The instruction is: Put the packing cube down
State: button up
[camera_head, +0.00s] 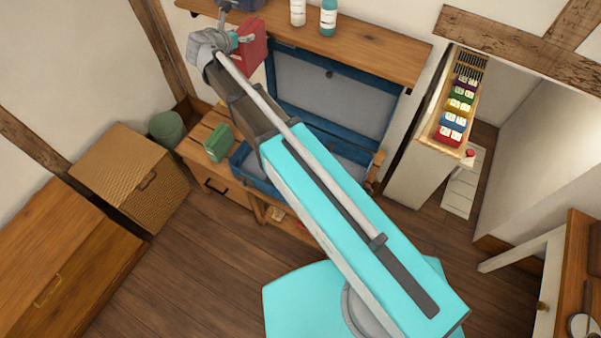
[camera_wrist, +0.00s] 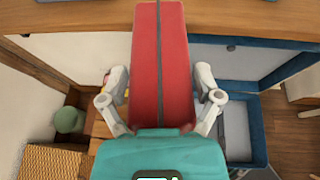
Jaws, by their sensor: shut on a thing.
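A red packing cube (camera_head: 250,54) is in my gripper (camera_head: 228,44), held up in the air near the front of the wall shelf at the upper left. In the wrist view the cube (camera_wrist: 161,60) is a long red block with a dark stripe along it. My gripper's fingers (camera_wrist: 161,95) are closed against its two sides. Its lower end is hidden behind a teal part of mine.
An open blue suitcase (camera_head: 243,166) lies on a wooden bench, its lid (camera_head: 335,103) upright; my arm covers part of it. A green block (camera_head: 218,143) stands left of it. The wooden shelf (camera_head: 385,55) above carries bottles. A green bin (camera_head: 166,128) and wicker box (camera_head: 130,177) stand left.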

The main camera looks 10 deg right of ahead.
notch_tip(320, 180, down, 43)
jog(key=s+m+h+b, duration=0.1)
jog(key=b, duration=4.1)
jog(key=shift+s+a+g, duration=0.15)
jog(key=shift+g, duration=0.15)
jog(key=shift+f+b, duration=0.1)
jog(key=shift+b, duration=0.2)
notch_tip(320, 180, down, 6)
jog(key=b, duration=0.6)
jog(key=shift+f, duration=0.15)
jog(key=shift+f+b, duration=1.85)
jog(key=shift+b, duration=0.1)
jog(key=shift+f, duration=0.1)
jog(key=o, duration=1.1)
